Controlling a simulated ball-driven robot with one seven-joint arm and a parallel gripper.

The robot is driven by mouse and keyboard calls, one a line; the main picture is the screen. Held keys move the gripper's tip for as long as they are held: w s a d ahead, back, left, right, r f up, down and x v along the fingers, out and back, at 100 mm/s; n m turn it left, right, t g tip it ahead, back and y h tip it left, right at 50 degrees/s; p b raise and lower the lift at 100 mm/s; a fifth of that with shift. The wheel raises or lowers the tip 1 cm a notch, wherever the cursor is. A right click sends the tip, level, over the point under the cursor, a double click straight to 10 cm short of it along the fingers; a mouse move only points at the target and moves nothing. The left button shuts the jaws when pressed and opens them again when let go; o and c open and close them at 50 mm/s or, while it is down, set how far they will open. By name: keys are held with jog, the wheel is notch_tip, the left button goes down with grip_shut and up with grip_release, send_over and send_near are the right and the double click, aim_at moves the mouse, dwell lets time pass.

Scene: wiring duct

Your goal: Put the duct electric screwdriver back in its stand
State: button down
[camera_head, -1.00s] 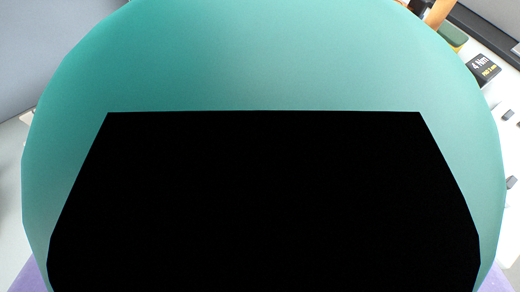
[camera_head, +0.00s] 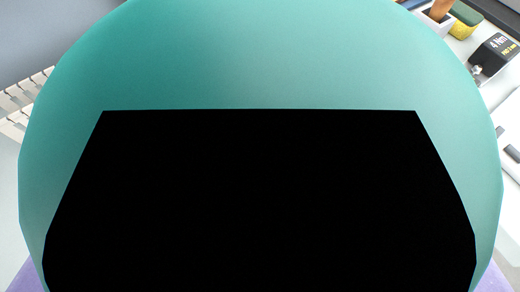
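A large teal rounded body with a flat black area (camera_head: 260,200) fills most of the view, very close to the camera. I take it for the electric screwdriver (camera_head: 260,60), seen from one end. It keeps its place in the picture while the background moves, so it is held in my gripper. Purple patches, apparently parts of my gripper, show at the lower left (camera_head: 22,278) and lower right (camera_head: 497,278) corners. The fingertips and their contact are hidden behind the teal body. I cannot make out the stand.
At the upper right, a dark box marked "4 Nm" (camera_head: 492,50), a yellow and green block (camera_head: 464,22) and a brown-orange item in a white holder (camera_head: 437,22) stand on a white surface. At the left edge is a white slotted strip (camera_head: 18,105), seemingly wiring duct. The middle is hidden.

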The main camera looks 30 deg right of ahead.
jog(key=c, duration=0.5)
grip_release()
jog(key=p+v, duration=0.7)
jog(key=p, duration=0.1)
jog(key=shift+s+a+r, duration=0.15)
jog(key=shift+s+r, duration=0.1)
